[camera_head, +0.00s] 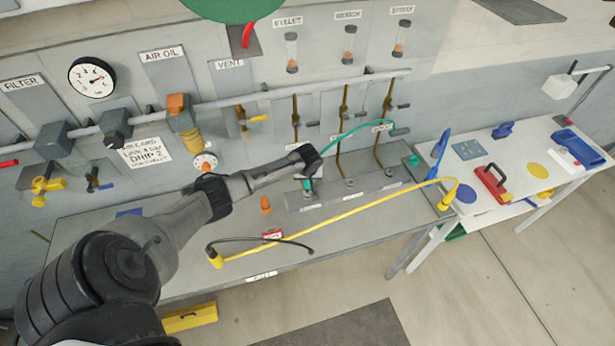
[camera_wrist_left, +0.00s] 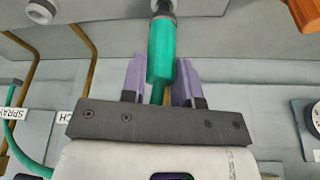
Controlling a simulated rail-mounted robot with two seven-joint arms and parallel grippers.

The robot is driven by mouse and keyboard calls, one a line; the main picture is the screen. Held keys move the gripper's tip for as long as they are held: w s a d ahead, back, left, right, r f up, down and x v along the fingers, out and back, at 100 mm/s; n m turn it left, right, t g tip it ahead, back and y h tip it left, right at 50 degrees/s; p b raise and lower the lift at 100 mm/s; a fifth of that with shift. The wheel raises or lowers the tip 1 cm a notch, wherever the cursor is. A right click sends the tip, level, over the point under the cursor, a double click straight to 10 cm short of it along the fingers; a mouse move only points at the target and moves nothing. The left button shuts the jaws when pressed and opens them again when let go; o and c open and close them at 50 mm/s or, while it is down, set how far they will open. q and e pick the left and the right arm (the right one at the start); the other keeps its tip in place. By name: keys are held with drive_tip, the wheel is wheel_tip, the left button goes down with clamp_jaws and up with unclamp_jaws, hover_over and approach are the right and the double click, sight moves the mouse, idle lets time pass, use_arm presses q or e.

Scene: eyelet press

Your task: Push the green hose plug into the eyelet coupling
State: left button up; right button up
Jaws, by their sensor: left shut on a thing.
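My left gripper (camera_head: 309,176) is over the left end of the grey coupling strip (camera_head: 325,203) on the bench. In the left wrist view its purple fingers (camera_wrist_left: 161,80) are shut on the green hose plug (camera_wrist_left: 161,52). The plug also shows small below the gripper in the head view (camera_head: 308,186). The plug's far end meets or overlaps a grey and dark round fitting (camera_wrist_left: 163,6) at the picture's top edge. I cannot tell how deep it sits. The eyelet coupling is mostly hidden by the gripper and plug. My right gripper is out of view.
A green hose (camera_head: 350,130) arcs right towards the wall panel. Two brass pipes (camera_head: 342,150) run down to other couplings to the right. A yellow hose (camera_head: 330,225) crosses the bench front. An orange cone-like piece (camera_head: 265,204) stands left of the strip.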

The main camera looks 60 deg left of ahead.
use_arm(q)
drive_tip(key=shift+f+b, duration=0.35)
drive_tip(key=shift+f, duration=0.35)
drive_tip(key=shift+f, duration=0.55)
drive_tip(key=o, duration=1)
drive_tip(key=shift+r, duration=0.15)
drive_tip(key=shift+r+p, duration=2.4)
drive_tip(key=shift+p, duration=0.15)
